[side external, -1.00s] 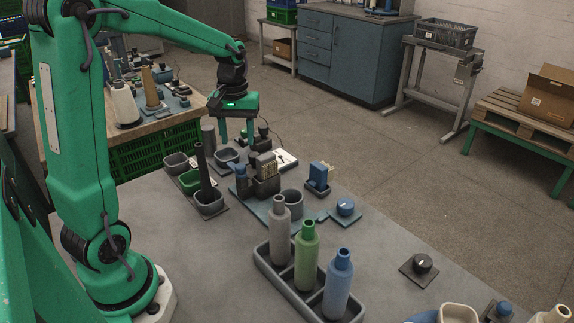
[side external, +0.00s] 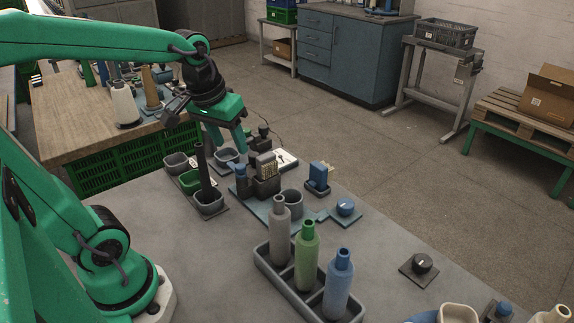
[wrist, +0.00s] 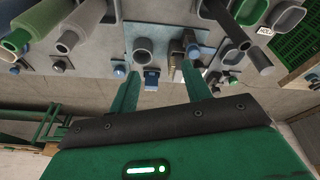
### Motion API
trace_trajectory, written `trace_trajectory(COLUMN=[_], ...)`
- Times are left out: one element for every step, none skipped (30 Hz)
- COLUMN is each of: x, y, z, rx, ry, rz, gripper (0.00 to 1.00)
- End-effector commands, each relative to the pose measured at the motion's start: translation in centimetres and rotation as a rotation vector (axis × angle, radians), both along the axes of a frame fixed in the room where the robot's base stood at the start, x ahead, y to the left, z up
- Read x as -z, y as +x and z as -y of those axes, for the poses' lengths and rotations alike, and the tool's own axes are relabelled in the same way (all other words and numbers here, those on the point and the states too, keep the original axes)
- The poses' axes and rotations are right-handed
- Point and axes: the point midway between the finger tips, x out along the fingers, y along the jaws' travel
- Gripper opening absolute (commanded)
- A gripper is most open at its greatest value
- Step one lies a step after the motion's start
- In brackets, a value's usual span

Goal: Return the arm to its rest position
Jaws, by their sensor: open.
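My gripper (side external: 241,150) is open in the side external view, above the back of the grey table (side external: 160,245). Its two green fingers point down near a grey cup (side external: 227,156) and the small fixtures on a blue plate. No object shows between them. In the wrist view my gripper (wrist: 160,82) shows both fingers spread apart with a clear gap. My arm is bent and reaches over the table from the left.
A tray (side external: 262,262) holds a grey, a green and a blue bottle at the table's front. A dark upright post (side external: 203,170) stands left of the fixtures. A wooden bench (side external: 70,135) is behind. The table's left part is bare.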

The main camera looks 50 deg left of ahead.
Motion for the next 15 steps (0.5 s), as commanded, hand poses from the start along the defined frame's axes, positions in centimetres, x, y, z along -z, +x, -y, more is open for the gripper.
trace_trajectory(x=[-0.3, -0.3, -0.4, -0.5, -0.5, -0.6, -0.6, -0.6, -0.6, -0.5, -0.5, -0.4, -0.4, -0.4, -0.3], y=[-0.7, -1.1, -1.7, -2.1, -2.5, -3.0, -3.4, -3.7, -4.2, -4.5, -4.8, -5.2, -5.4, -5.6, -5.9], z=[0.7, 1.0, 1.4, 1.7, 2.0, 2.4, 2.6, 2.9, 3.2, 3.4, 3.6, 3.8, 4.0, 4.1, 4.3], rx=[0.034, 0.054, 0.082, 0.101, 0.121, 0.147, 0.167, 0.185, 0.208, 0.226, 0.241, 0.260, 0.273, 0.285, 0.297], ry=[0.008, 0.014, 0.020, 0.025, 0.031, 0.037, 0.042, 0.047, 0.053, 0.058, 0.062, 0.066, 0.071, 0.073, 0.078], rz=[0.024, 0.035, 0.051, 0.063, 0.075, 0.092, 0.105, 0.115, 0.130, 0.141, 0.149, 0.161, 0.170, 0.176, 0.185], gripper=[0.48, 0.48, 0.48, 0.48, 0.48, 0.48, 0.48, 0.48, 0.48, 0.48, 0.48, 0.48, 0.48, 0.48, 0.48])
